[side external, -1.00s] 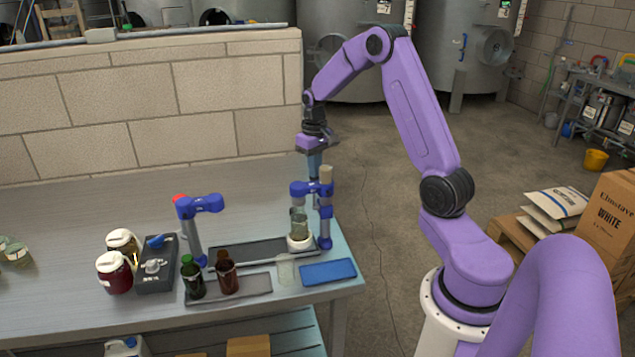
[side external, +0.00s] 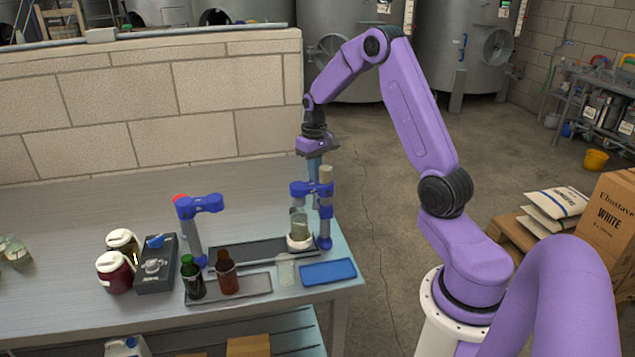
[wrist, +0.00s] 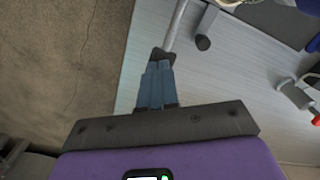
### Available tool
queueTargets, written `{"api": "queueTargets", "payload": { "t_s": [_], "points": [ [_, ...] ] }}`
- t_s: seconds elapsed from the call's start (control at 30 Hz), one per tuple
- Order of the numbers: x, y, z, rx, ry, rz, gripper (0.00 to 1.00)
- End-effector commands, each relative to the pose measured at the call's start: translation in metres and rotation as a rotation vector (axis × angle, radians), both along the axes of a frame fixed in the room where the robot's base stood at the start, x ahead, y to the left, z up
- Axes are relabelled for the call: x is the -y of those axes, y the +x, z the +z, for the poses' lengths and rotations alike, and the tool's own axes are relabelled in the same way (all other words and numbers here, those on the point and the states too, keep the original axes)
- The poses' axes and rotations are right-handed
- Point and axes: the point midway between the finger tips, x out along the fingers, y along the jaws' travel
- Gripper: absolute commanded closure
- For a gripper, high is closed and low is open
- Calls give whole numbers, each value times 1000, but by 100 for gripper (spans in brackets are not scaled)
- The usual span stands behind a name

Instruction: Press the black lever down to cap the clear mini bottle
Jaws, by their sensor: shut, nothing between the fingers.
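My gripper (side external: 314,172) is shut and empty, pointing down behind the blue capper (side external: 325,215) at the table's right end. In the wrist view its blue fingers (wrist: 158,68) meet or overlap a dark lever end (wrist: 163,54) on a grey rod; I cannot tell whether they touch. The lever is not clearly visible in the side view. A clear bottle (side external: 299,224) stands upright on the capper's white base, beneath its blue head. Another clear, cup-like vessel (side external: 286,272) stands in front of it.
A second blue capper (side external: 195,225) with a red knob stands left. Green (side external: 192,280) and brown (side external: 227,275) bottles stand on a grey tray (side external: 258,284). A blue tray (side external: 328,272) lies front right. Jars and a dark box (side external: 155,268) stand further left. The table edge is close to my gripper.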

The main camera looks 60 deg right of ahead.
Motion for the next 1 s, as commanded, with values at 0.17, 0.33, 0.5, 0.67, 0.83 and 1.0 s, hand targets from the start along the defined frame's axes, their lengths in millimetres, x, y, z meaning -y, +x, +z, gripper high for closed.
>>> {"api": "queueTargets", "payload": {
  "t_s": [0.17, 0.33, 0.5, 0.67, 0.83, 1.0],
  "points": [
    [0, -1, -3, -3, 1, 0, 100],
    [-1, -1, -4, -3, 1, 1, 100],
    [-1, -1, -4, -3, 1, 1, 100],
    [-1, -1, -5, -3, 1, 1, 100],
    [-1, -1, -8, -4, 2, 1, 100],
    [-1, -1, -11, -4, 2, 1, 100]
  ]
}}
